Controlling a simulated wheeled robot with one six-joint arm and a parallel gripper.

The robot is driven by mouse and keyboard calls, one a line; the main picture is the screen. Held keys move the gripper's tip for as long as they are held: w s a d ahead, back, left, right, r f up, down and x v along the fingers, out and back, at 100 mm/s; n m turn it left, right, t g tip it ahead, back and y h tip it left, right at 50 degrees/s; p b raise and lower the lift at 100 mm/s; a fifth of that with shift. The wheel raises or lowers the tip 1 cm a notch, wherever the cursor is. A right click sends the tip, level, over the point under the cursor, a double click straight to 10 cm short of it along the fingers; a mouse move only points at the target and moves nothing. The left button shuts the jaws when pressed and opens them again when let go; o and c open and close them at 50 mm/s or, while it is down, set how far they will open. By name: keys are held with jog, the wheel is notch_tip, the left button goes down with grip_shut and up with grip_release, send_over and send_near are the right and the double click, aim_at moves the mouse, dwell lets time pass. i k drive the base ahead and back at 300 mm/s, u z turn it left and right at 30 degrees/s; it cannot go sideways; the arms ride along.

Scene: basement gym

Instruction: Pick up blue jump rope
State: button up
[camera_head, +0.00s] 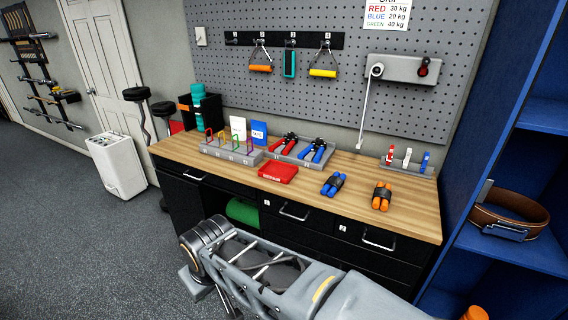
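The blue jump rope (333,185) lies as a small bundle on the wooden bench top (410,219), near its front edge. Its blue handles sit side by side with a black band or cord around the middle. A similar orange bundle (381,197) lies a little to its right, apart from it. My grey arm crosses the lower middle of the picture in front of the bench. Its fingertips cannot be made out, so I cannot see my gripper.
Behind the blue rope, a grey tray (335,159) holds red and blue hand grips. A grey rack (230,153) holds coloured loops. A blue shelf unit (540,116) with a brown belt (508,214) stands right. Open floor is left.

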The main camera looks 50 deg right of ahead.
aim_at(333, 183)
jog(key=i, duration=1.95)
jog(key=z, duration=3.3)
